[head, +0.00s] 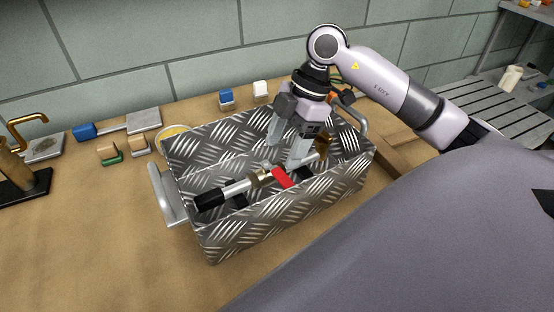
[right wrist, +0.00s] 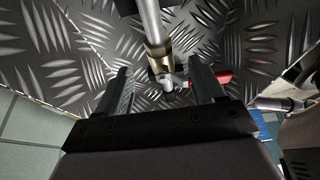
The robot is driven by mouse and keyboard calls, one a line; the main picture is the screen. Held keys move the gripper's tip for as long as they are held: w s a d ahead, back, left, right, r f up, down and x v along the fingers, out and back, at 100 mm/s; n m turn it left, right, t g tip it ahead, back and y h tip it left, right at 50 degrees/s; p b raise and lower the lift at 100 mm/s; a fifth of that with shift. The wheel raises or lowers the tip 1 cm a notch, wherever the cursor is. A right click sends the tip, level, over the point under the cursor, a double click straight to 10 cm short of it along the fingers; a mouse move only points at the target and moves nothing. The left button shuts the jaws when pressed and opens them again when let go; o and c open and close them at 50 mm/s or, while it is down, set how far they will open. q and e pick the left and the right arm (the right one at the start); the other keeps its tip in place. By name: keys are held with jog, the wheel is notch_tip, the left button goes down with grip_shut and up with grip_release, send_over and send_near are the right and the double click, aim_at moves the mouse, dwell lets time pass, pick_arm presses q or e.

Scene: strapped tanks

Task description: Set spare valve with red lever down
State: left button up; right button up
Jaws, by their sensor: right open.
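The spare valve (head: 260,177) lies inside the metal tread-plate box, with a brass body, a pipe with a black end to the left, and a red lever (head: 282,178). In the right wrist view the brass body (right wrist: 158,52) is ahead of the jaws and the red lever (right wrist: 222,77) is to the right, partly hidden by a finger. My right gripper (head: 284,150) reaches down into the box from above. Its two fingers (right wrist: 167,85) are apart, with a silver end of the valve between or just below them. I cannot tell whether they touch it. My left gripper is not in view.
The tread-plate box (head: 245,232) has raised walls and a handle (head: 166,194) at each end. Small blocks (head: 227,97) and flat plates (head: 144,120) lie behind and left. A brass tap-like fitting (head: 20,150) stands far left. The table front left is clear.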

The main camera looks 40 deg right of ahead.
jog(key=v, duration=0.6)
jog(key=shift+f, duration=0.1)
dwell(0.3)
